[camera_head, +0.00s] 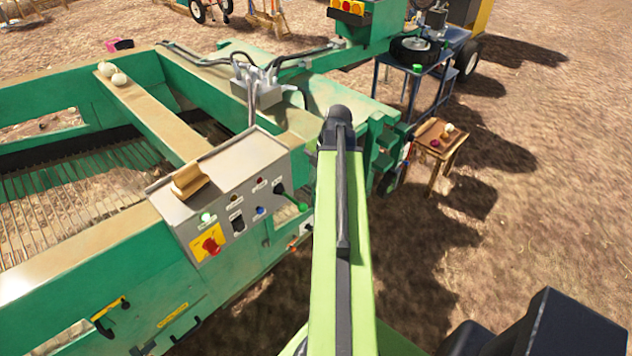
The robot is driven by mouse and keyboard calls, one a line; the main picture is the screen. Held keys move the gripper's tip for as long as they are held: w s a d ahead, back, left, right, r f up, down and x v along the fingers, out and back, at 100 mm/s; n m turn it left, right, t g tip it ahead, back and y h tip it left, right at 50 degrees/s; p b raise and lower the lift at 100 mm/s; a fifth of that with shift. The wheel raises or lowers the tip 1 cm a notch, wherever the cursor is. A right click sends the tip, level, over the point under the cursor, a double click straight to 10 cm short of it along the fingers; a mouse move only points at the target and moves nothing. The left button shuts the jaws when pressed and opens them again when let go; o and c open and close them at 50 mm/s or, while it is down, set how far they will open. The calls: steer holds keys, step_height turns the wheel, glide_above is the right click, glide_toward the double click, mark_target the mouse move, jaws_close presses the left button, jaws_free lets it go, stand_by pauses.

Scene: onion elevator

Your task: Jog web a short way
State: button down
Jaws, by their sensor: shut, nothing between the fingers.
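The web (75,195), a bed of parallel dark rods, lies inside the green machine frame at left. A grey control box (228,190) sits on the machine's near edge. A lever with a green knob (302,207) sticks out at the box's right. My lime-green arm reaches up just right of the box. My gripper does not show; the arm's far end hides that area.
A wooden block (189,182) lies on the box top. Two pale onions (112,74) rest on a plank across the frame. A small wooden table (439,146) with small items and a blue metal stand (425,75) are right. Bare soil (540,200) lies open at right.

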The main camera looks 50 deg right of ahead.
mark_target(304, 204)
steer(key=b+x, duration=0.8)
steer(key=x, duration=0.2)
steer(key=shift+f, duration=0.2)
steer(key=shift+r, duration=0.1)
